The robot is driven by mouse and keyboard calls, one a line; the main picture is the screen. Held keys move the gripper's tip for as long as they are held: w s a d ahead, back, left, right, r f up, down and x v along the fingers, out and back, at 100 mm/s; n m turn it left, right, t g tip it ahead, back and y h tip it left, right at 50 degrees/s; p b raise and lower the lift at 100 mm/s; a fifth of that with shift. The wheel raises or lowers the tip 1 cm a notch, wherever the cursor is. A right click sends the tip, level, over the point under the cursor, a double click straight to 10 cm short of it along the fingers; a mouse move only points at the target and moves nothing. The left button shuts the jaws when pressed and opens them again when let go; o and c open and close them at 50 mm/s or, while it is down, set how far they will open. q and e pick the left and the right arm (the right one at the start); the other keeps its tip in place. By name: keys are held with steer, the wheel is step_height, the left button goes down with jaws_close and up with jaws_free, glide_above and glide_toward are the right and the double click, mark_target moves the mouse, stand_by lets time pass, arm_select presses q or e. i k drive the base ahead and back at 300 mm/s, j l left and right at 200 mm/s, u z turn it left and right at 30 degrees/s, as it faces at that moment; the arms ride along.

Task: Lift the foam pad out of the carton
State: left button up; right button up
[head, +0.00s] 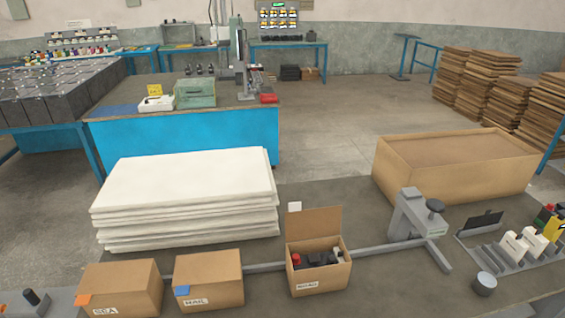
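An open small carton (320,279) with a raised back flap stands at the front middle of the table. Dark pieces, a red piece and a light grey piece show inside it; I cannot make out a foam pad among them. A stack of white foam-like pads (185,185) lies on the table to the left, outside any carton. A large brown carton (460,188) stands at the back right; its top looks flat brown, and I cannot tell what is in it. Neither of my grippers shows in the head view.
Two closed labelled cartons (119,287) (209,279) stand at front left. A grey bar (265,267) runs between the cartons toward a grey device (409,216). A grey cylinder (485,284) and a rack (520,248) stand at right. Bare table shows between pads and large carton.

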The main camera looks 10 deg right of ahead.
mark_target(338, 253)
steer(key=i+l+z, duration=0.45)
steer(key=k+l+u, duration=0.2)
steer(key=l+u, duration=0.15)
steer(key=k+l+u, duration=0.65)
steer(key=l, duration=0.15)
steer(key=i, duration=0.5)
steer(key=u, duration=0.05)
